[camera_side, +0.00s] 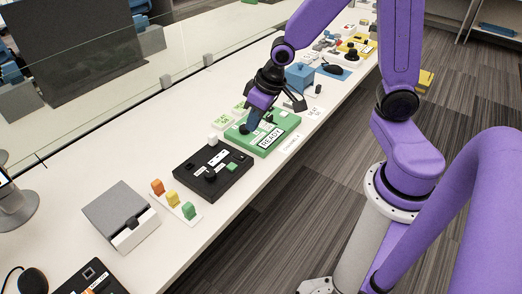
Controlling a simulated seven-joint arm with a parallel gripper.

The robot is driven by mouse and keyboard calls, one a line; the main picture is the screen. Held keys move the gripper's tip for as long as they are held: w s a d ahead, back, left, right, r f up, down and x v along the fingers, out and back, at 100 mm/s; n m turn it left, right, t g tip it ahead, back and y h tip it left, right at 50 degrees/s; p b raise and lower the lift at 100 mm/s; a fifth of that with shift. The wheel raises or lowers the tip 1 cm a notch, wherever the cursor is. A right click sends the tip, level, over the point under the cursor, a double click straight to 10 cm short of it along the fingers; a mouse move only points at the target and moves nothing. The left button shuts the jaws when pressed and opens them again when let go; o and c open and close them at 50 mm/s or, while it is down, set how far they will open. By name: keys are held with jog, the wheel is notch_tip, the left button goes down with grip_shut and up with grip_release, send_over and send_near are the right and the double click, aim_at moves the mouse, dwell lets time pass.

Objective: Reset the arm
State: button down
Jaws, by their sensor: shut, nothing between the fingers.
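My gripper (252,122) is at the end of my purple arm, pointing down over the left part of a green panel (286,138). Its fingers are shut with nothing between them. The fingertips are close to the panel's top; I cannot tell whether they touch it. The panel carries a white label reading "READY", and part of its surface is hidden behind my gripper.
A black control box (188,185) with knobs, a white strip with coloured blocks (173,199) and a grey box (113,208) stand nearer the camera. A blue box (299,76) and more devices line the white table (150,107) farther back. A glass divider edges the table.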

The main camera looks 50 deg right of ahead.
jog(key=s+r+n+g, duration=0.1)
jog(key=s+r+n, duration=0.1)
jog(key=s, duration=0.5)
jog(key=s+a+r+n+g, duration=0.1)
jog(key=s+r+n, duration=0.1)
jog(key=s+n, duration=0.2)
jog(key=s+r+n+g+h, duration=0.1)
jog(key=s+n, duration=0.3)
jog(key=s, duration=0.5)
jog(key=shift+s+a+r, duration=0.2)
jog(key=shift+s+r, duration=0.2)
jog(key=shift+r, duration=0.05)
